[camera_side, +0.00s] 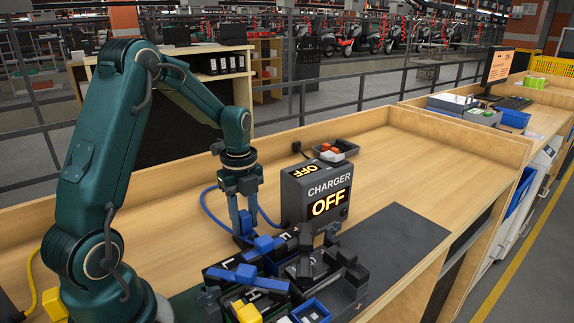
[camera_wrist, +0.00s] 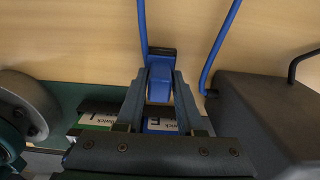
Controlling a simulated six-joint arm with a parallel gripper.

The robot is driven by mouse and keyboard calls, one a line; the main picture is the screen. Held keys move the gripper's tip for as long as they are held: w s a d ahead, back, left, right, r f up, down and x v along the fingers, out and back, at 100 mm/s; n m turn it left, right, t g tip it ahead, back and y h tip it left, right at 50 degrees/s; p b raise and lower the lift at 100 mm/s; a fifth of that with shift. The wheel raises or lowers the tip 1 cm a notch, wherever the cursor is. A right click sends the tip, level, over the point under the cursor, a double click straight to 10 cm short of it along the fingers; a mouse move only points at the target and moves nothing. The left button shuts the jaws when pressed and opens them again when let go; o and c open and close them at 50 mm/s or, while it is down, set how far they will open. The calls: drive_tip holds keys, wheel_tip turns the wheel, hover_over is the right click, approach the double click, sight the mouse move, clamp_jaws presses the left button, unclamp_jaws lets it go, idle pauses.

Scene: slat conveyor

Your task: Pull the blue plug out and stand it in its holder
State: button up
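My gripper (camera_side: 243,228) points straight down beside the charger, over the near part of the bench. In the wrist view its two fingers (camera_wrist: 160,82) lie against both sides of the blue plug (camera_wrist: 159,80), with no clear gap. A black piece (camera_wrist: 163,53) shows at the plug's far end. In the side view the blue plug (camera_side: 246,222) shows between the fingers, partly hidden. A blue cable (camera_side: 206,207) loops left of the gripper. I cannot tell which of the dark blocks is the plug's holder, or whether the plug is seated.
The charger box (camera_side: 316,192) reads OFF and stands close right of my gripper. A crowd of dark blocks with blue and yellow parts (camera_side: 275,275) fills the near side. Bench (camera_side: 400,165) is clear to the right.

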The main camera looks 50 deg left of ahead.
drive_tip(key=shift+o, duration=1.3)
drive_tip(key=shift+r, duration=2.6)
